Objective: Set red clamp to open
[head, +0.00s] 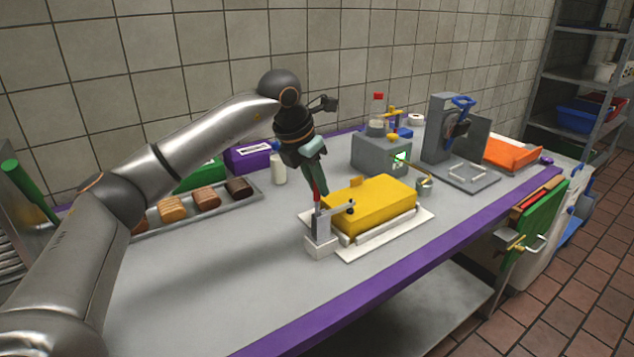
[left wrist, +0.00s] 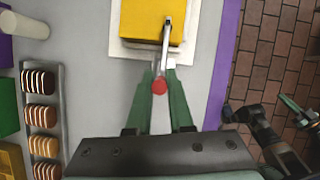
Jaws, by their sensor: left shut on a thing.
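The red clamp (head: 320,226) stands on a white base at the near left corner of the yellow block (head: 372,203). Its metal arm reaches over the block, with a dark tip near the block's side. Its red handle stands roughly upright. My left gripper (head: 318,187) comes down from above and is shut on the red handle. In the left wrist view the handle's red end (left wrist: 159,87) shows between the green fingers, and the clamp arm (left wrist: 166,38) lies over the block. What looks like my right gripper (left wrist: 292,108) is at that view's right edge, its fingers unclear.
A tray (head: 262,191) with several brown and tan pieces lies behind my left arm. A white bottle (head: 279,170) stands near it. The table front is clear up to the purple edge (head: 450,237).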

